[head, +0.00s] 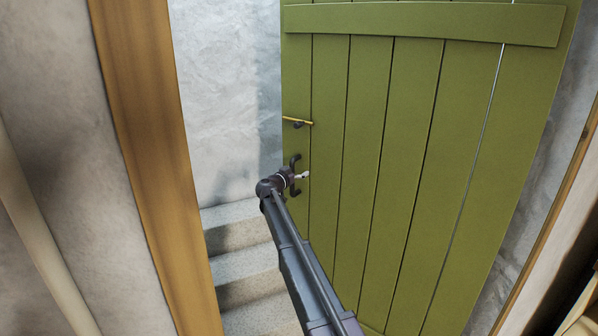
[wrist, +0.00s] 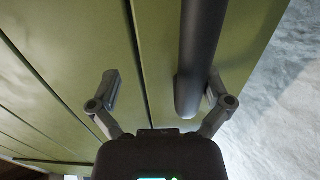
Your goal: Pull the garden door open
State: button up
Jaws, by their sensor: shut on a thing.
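The green plank garden door (head: 375,130) stands part-way open, hinged on the right side of the head view. Its left edge is clear of the wooden frame post. A dark upright pull handle (head: 295,160) sits near that edge, below a small yellow latch (head: 298,121). My gripper (head: 301,176) is at the handle and shut on it; the arm hides part of it. In the wrist view the handle bar (wrist: 203,45) lies between the fingers of my gripper (wrist: 163,95), close against the right finger. The left finger appears apart from the bar.
Stone steps (head: 240,258) and a pale rough wall (head: 222,90) show through the gap left of the door. An orange-brown wooden post (head: 150,150) stands at the left. A wall and another wooden post (head: 553,215) bound the right side.

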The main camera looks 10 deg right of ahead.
jog(key=s+d+v, duration=0.1)
jog(key=v, duration=0.9)
jog(key=shift+s+d+r, duration=0.2)
jog(key=shift+s, duration=0.35)
dwell(0.8)
dwell(0.4)
